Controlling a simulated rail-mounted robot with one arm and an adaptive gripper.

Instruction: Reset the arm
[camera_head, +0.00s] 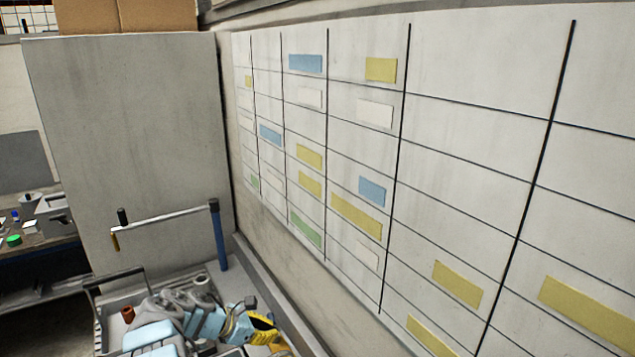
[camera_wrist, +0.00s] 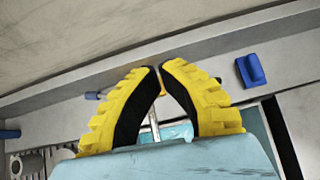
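My own arm (camera_head: 205,318), grey and light blue, is folded low at the bottom of the head view. My gripper (camera_head: 264,330) has yellow and black fingers and is partly cut by the frame edge. In the wrist view my gripper (camera_wrist: 160,68) has its fingertips together, with nothing visible held at the tips. A horizontal metal rod (camera_head: 165,217) runs from an upright blue post (camera_head: 218,238) to a small dark and yellow end piece (camera_head: 117,230), apart from my gripper. I cannot tell which arm the task means.
A wall board (camera_head: 460,180) with colored cards runs along the right. A tall grey panel (camera_head: 125,120) stands behind the rod. A handled cart or tray (camera_head: 100,285) is at lower left.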

